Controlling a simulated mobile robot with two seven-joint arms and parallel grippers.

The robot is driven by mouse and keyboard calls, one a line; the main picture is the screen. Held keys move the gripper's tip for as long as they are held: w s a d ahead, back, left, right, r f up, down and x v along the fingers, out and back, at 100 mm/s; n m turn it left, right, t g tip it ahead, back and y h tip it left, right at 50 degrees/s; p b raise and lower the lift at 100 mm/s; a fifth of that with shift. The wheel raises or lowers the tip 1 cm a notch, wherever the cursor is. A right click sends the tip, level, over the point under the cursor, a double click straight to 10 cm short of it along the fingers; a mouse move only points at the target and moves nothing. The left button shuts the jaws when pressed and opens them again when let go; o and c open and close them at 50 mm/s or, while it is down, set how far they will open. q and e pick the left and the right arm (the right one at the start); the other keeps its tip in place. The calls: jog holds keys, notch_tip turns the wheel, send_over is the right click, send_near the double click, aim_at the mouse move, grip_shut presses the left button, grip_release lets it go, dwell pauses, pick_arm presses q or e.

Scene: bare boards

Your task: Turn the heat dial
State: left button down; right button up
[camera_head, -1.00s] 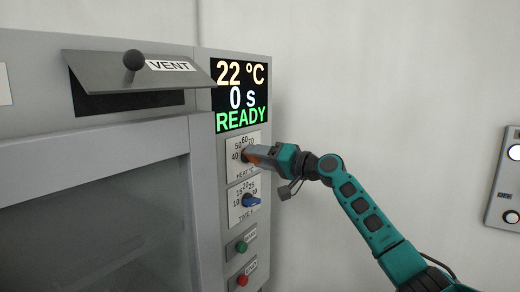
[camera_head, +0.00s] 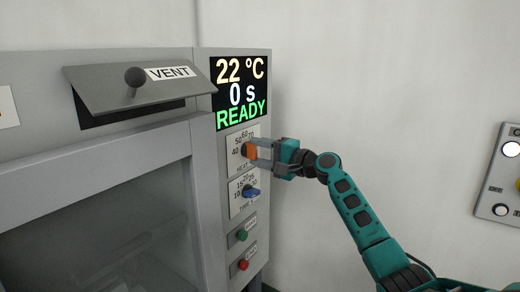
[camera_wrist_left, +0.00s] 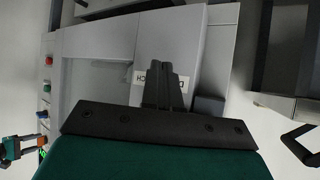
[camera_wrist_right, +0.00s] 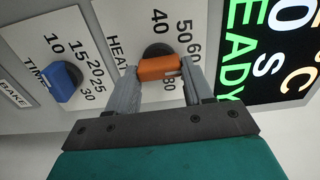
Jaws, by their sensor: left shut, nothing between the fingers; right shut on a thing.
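The heat dial (camera_head: 251,151) is an orange bar knob on a white plate marked from 40 upward. It also shows in the right wrist view (camera_wrist_right: 160,68), between my right fingers. My right gripper (camera_head: 256,150) reaches in from the right and is shut on the dial, one finger on each side; the fingertips show in the right wrist view (camera_wrist_right: 160,80). My left gripper (camera_wrist_left: 166,75) is shut and empty in the left wrist view, in front of grey panels of the machine. It is not in the head view.
The blue time dial (camera_head: 251,192) sits just below the heat dial. Green (camera_head: 242,235) and red (camera_head: 243,265) buttons are lower down. The display (camera_head: 240,93) above reads 22 °C, 0 s, READY. A vent flap (camera_head: 140,82) juts out at upper left.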

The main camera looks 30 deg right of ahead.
dwell(0.5)
jog(key=o, duration=1)
jog(key=shift+o, duration=0.2)
jog(key=b+v, duration=0.1)
jog(key=v, duration=1.2)
jog(key=shift+b, duration=0.4)
jog(key=shift+f, duration=0.15)
